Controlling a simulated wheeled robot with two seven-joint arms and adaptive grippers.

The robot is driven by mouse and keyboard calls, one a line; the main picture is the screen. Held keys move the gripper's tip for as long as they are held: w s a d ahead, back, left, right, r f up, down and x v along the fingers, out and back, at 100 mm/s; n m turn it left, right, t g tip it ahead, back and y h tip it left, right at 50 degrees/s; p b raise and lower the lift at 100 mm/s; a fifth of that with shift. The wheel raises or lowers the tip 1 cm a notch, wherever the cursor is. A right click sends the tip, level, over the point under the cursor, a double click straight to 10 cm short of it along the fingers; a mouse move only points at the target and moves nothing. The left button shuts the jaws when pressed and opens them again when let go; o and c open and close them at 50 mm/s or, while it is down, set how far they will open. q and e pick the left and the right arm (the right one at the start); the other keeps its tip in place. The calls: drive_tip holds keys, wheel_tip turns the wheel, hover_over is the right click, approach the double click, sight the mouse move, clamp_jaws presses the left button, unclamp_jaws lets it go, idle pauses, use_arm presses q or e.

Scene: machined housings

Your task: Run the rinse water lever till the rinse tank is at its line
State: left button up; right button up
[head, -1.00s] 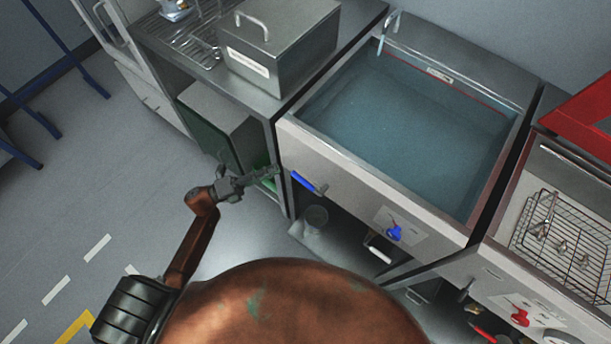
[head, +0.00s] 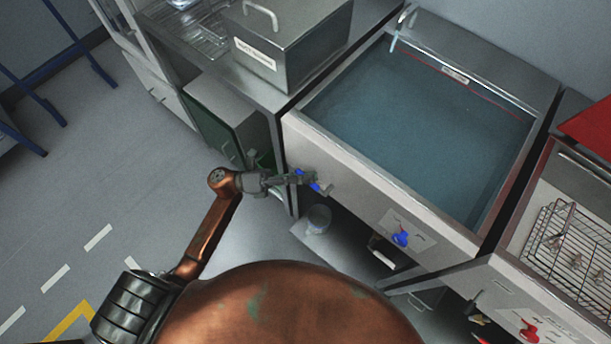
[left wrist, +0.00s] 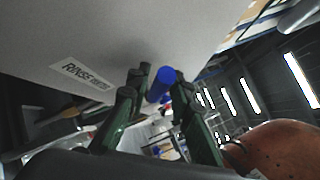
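The blue rinse water lever (head: 314,186) sits on the front panel of the rinse tank (head: 365,180). My left gripper (head: 303,178) is at this lever. In the left wrist view, the lever's blue end (left wrist: 160,85) lies between the open green fingers (left wrist: 162,108); whether they touch it is unclear. Water runs from the spout (head: 394,42) into the tank. The water surface (head: 415,120) is close to the red line (head: 470,88) on the back wall; the exact gap is too small to tell. My right gripper is not in view.
A blue knob (head: 400,239) is on the same panel, right of the lever. A lidded steel box (head: 290,45) stands left of the tank. A wire basket (head: 570,245) and a red knob (head: 529,331) are at the right. The floor at left is clear.

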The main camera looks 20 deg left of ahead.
use_arm(q)
drive_tip(key=shift+c, duration=0.2)
clamp_jaws()
idle(0.4)
